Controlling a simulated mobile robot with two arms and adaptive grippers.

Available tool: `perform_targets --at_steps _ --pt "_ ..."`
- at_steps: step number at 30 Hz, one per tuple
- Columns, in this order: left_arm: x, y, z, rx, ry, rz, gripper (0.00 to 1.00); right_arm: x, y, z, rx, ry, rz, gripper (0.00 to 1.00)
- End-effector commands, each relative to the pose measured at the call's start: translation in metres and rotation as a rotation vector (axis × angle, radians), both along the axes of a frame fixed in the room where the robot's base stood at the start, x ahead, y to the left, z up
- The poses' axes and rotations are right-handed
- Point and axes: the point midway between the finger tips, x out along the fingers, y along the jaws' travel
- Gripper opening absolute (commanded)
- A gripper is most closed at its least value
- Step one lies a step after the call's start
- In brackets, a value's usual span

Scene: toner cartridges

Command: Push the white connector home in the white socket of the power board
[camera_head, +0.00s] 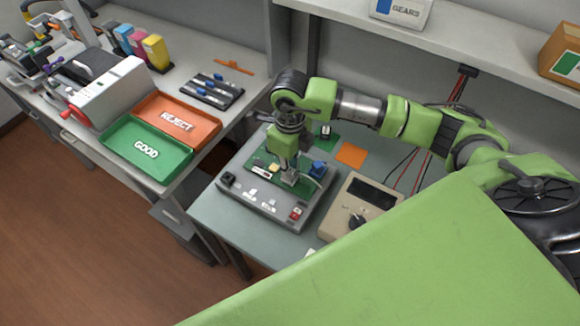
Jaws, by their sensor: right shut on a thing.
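The power board (258,158) is a green circuit board on a grey test fixture (237,195), with small white, yellow and dark parts and a blue part (318,168) at its right. My right gripper (290,175) points down over the right half of the board, low and close to its surface. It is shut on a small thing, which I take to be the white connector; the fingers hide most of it. The white socket is not clear at this size, and I cannot tell how far the connector sits in it. My left gripper is not in view.
A beige meter (358,200) with a dark knob stands right of the fixture. An orange square (351,155) lies behind. On the left bench are a green GOOD tray (120,158), an orange REJECT tray (205,130) and toner cartridges (155,50). A shelf (480,52) runs above.

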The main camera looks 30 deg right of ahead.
Motion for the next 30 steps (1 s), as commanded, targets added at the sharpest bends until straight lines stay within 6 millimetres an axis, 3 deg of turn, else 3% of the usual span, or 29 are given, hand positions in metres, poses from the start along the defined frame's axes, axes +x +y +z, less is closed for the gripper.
perform_targets --at_steps 12,13,15,25,30 --pt "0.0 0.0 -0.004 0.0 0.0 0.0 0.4 -0.001 0.0 -0.006 -0.001 0.003 0.0 0.0" --pt "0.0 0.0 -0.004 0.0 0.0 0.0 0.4 -0.001 0.0 -0.006 -0.001 0.003 0.0 0.21" --pt "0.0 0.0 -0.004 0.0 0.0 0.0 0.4 -0.001 0.0 -0.006 -0.001 0.003 0.0 0.35" --pt "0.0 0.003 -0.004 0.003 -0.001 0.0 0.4 -0.001 0.0 -0.004 0.0 0.001 0.0 0.35" --pt "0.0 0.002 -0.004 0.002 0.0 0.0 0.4 0.0 0.0 0.012 0.0 0.0 -0.001 0.35"
